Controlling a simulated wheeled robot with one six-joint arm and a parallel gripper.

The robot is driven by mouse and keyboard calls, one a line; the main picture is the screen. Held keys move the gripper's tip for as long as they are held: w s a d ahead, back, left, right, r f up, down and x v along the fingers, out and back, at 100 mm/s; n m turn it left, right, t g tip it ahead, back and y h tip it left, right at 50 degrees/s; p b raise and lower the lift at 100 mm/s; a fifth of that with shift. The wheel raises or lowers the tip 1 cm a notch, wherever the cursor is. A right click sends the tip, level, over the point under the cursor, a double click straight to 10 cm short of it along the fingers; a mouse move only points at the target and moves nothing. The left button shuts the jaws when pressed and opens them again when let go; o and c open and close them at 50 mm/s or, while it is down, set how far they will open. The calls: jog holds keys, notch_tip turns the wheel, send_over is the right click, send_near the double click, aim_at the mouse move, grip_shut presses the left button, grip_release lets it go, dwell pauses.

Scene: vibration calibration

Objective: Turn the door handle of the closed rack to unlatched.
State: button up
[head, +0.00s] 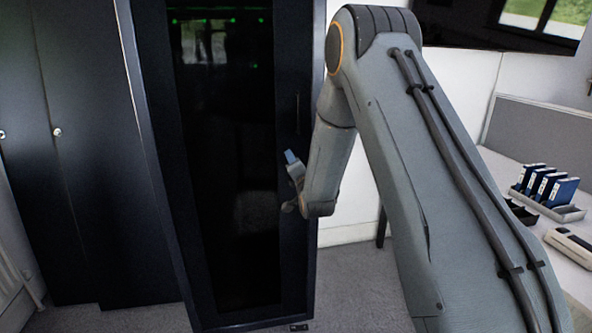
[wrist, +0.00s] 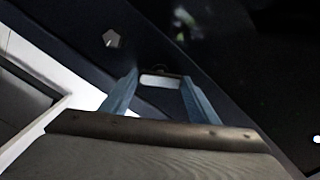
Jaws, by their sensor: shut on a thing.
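The closed rack (head: 225,200) is a tall black cabinet with a dark glass door, and green lights glow behind the upper glass. Its door looks shut. My gripper (head: 290,157) is at the right side of the door, with a blue fingertip close to the door frame. In the wrist view my gripper (wrist: 160,88) has its two blue fingers on either side of a pale, short piece of the door handle (wrist: 160,81) and is shut on it. The handle's full shape and its angle are hard to make out; my gripper and arm hide part of that area.
Dark cabinets (head: 75,150) with round knobs stand to the left of the rack. A white desk (head: 570,240) at the right holds several blue binders (head: 545,185) in a tray. Grey floor (head: 355,270) shows in front of the wall, right of the rack.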

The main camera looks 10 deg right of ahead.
jog(key=m+b, duration=0.3)
jog(key=m, duration=0.3)
jog(key=shift+m, duration=0.3)
dwell(0.4)
jog(key=o, duration=1)
jog(key=shift+o, duration=0.2)
jog(key=shift+s, duration=0.1)
jog(key=s+b, duration=0.1)
jog(key=s, duration=0.6)
jog(key=shift+s, duration=0.3)
